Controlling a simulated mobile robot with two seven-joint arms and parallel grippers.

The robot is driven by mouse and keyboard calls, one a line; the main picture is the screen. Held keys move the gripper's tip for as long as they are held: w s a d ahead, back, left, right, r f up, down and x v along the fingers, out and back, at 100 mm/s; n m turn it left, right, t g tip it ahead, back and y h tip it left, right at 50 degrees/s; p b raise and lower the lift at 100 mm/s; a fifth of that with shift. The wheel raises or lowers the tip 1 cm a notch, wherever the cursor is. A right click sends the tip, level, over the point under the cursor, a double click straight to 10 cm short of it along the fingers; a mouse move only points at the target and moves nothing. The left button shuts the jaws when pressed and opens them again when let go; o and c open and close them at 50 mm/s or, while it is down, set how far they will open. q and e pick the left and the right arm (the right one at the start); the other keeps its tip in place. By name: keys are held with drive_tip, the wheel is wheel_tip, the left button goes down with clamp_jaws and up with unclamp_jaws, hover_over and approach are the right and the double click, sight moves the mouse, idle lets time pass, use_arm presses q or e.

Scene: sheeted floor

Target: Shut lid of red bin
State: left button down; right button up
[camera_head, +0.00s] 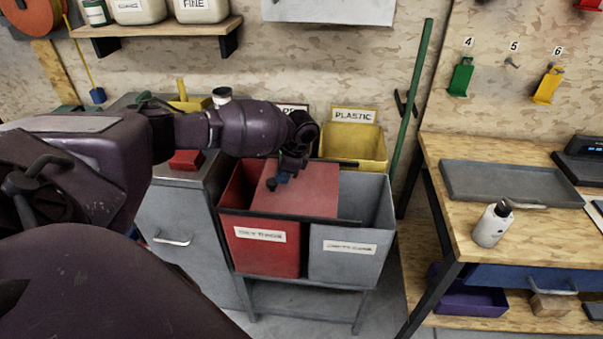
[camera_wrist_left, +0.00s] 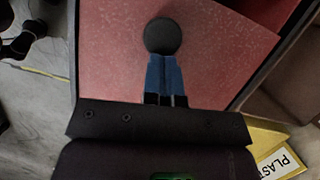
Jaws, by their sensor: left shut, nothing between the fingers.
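The red bin (camera_head: 260,249) stands in a metal frame with a white label on its front. Its flat red lid (camera_head: 315,190) shows to the right of the bin's dark inner left side, overlapping the grey bin in the picture; its exact tilt is hard to tell. My left gripper (camera_head: 280,181) is over the lid, shut and empty. In the left wrist view the blue fingers (camera_wrist_left: 165,64) are together, pointing at a round black knob (camera_wrist_left: 163,36) on the red lid (camera_wrist_left: 115,55). I cannot tell whether they touch it. My right gripper is not in view.
A grey bin (camera_head: 345,268) adjoins the red bin on the right. A yellow PLASTIC bin (camera_head: 362,148) is behind. A grey cabinet (camera_head: 180,218) stands to the left. A workbench (camera_head: 440,165) with a tray and white bottle (camera_head: 492,224) stands right. A green pole (camera_head: 411,105) leans behind.

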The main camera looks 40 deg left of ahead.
use_arm(q)
drive_tip(key=s+a+p, duration=0.2)
drive_tip(key=s+a, duration=0.3)
drive_tip(key=a, duration=0.3)
drive_tip(key=shift+s+a+p, duration=0.15)
drive_tip(key=shift+a+p, duration=0.1)
drive_tip(key=shift+p, duration=0.1)
